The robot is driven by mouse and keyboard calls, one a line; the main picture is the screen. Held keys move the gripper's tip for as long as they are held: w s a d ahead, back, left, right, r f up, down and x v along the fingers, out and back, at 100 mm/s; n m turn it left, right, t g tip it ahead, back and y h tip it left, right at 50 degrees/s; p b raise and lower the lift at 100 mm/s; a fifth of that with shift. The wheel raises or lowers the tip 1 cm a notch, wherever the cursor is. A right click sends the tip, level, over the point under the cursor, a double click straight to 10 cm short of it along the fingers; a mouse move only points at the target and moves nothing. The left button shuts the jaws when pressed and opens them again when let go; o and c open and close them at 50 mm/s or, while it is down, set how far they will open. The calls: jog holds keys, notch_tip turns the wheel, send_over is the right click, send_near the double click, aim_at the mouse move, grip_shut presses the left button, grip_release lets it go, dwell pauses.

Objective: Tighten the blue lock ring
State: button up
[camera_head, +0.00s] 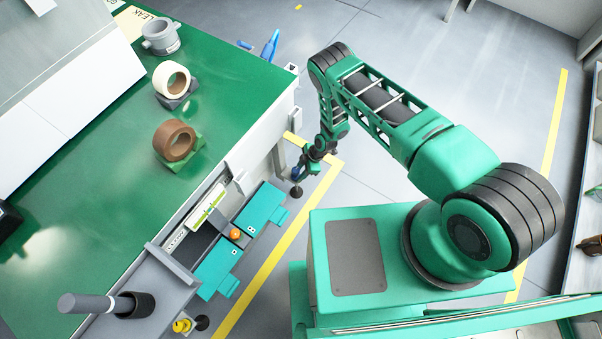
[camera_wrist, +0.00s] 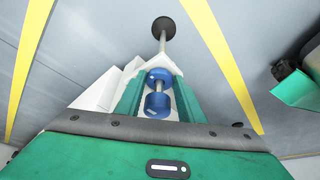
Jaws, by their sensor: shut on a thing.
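The blue lock ring (camera_wrist: 158,103) shows in the wrist view as rounded blue parts around a grey rod, between the green fingers of my gripper (camera_wrist: 158,85). My gripper is shut on it. The rod runs on to a dark round foot (camera_wrist: 163,26). In the head view my gripper (camera_head: 311,157) is at the bench's right corner, beside its leg. The blue ring (camera_head: 296,172) is small there and partly hidden by my gripper, above the dark foot (camera_head: 296,191). How tight the ring sits cannot be told.
The green bench top (camera_head: 235,88) holds a brown tape roll (camera_head: 175,141), a cream tape roll (camera_head: 172,78) and a grey fitting (camera_head: 160,37). Teal pedals or panels (camera_head: 262,209) and an orange ball (camera_head: 235,234) are at its front. Floor with yellow lines (camera_head: 283,243) lies beside the bench.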

jog(key=shift+s+m, duration=0.1)
jog(key=shift+m, duration=0.2)
jog(key=shift+c, duration=0.2)
jog(key=m, duration=0.1)
jog(key=m+t, duration=0.1)
jog(key=m, duration=0.1)
jog(key=shift+s+a+m+t, duration=0.15)
jog(key=shift+s+m+t, duration=0.15)
jog(key=m, duration=0.1)
jog(key=m+t+h, duration=0.1)
jog(key=m, duration=0.3)
jog(key=shift+s+a+t, duration=0.3)
jog(key=shift+s+t, duration=0.05)
jog(key=shift+t, duration=0.05)
jog(key=m, duration=0.2)
jog(key=m+h, duration=0.1)
jog(key=m+t+h, duration=0.1)
jog(key=m, duration=0.1)
jog(key=shift+s+a+m, duration=0.15)
jog(key=shift+a+m, duration=0.15)
jog(key=shift+a, duration=0.05)
jog(key=shift+a+m+t+h, duration=0.15)
jog(key=shift+m+h, duration=0.2)
jog(key=shift+m, duration=0.6)
jog(key=shift+a+m+t+h, duration=0.15)
jog(key=shift+m+h, duration=0.2)
jog(key=shift+m, duration=0.6)
jog(key=o, duration=1.1)
jog(key=shift+d, duration=0.1)
